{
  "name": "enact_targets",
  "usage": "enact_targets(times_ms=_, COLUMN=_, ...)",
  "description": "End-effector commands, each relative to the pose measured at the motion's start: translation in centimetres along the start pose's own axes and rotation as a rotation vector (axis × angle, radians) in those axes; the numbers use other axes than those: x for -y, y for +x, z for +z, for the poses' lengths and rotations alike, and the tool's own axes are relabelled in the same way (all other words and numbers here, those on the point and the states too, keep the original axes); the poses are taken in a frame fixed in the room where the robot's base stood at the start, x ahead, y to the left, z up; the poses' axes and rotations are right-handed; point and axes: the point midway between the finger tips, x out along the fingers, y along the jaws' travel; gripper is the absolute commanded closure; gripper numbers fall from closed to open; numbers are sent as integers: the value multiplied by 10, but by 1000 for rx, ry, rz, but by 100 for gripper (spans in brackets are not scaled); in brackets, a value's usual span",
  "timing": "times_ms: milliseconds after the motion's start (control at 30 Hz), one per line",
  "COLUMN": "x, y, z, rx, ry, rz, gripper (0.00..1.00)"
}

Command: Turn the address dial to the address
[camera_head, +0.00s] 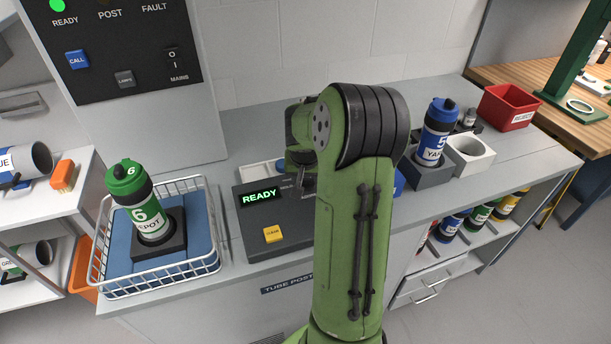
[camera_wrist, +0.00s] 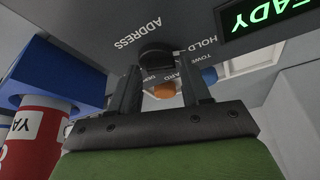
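The address dial (camera_wrist: 155,52) is a black round knob below the ADDRESS label on the dark console, seen in the wrist view. My gripper (camera_wrist: 158,68) is open, with its two fingers reaching toward the knob, one on each side of its lower edge. I cannot tell whether they touch it. The console (camera_head: 285,237) stands on the bench in the head view, with a lit green READY display (camera_head: 260,196) and a yellow button (camera_head: 272,234). My arm hides the dial there. The dial's setting cannot be read.
A green canister (camera_head: 145,212) marked 6 DEPOT stands in a wire basket (camera_head: 205,262) left of the console. A blue canister (camera_head: 438,130) marked 5 stands in a grey holder on the right, near a red bin (camera_head: 507,106).

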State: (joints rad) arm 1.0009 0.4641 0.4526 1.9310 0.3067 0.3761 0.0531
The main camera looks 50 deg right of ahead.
Motion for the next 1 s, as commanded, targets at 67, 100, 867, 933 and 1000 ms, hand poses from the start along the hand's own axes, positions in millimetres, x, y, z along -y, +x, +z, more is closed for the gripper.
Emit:
enact_targets(times_ms=67, x=2, y=0, z=0, rx=0, ry=-2, rz=-4, gripper=67)
enact_targets(times_ms=100, x=2, y=0, z=0, rx=0, ry=-3, rz=-4, gripper=74)
enact_targets(times_ms=867, x=10, y=1, z=-2, rx=-1, ry=248, rz=94, gripper=88)
enact_targets(times_ms=933, x=10, y=1, z=-2, rx=0, ry=308, rz=119, gripper=88)
enact_targets(times_ms=1000, x=11, y=1, z=-3, rx=-1, ry=370, rz=144, gripper=97)
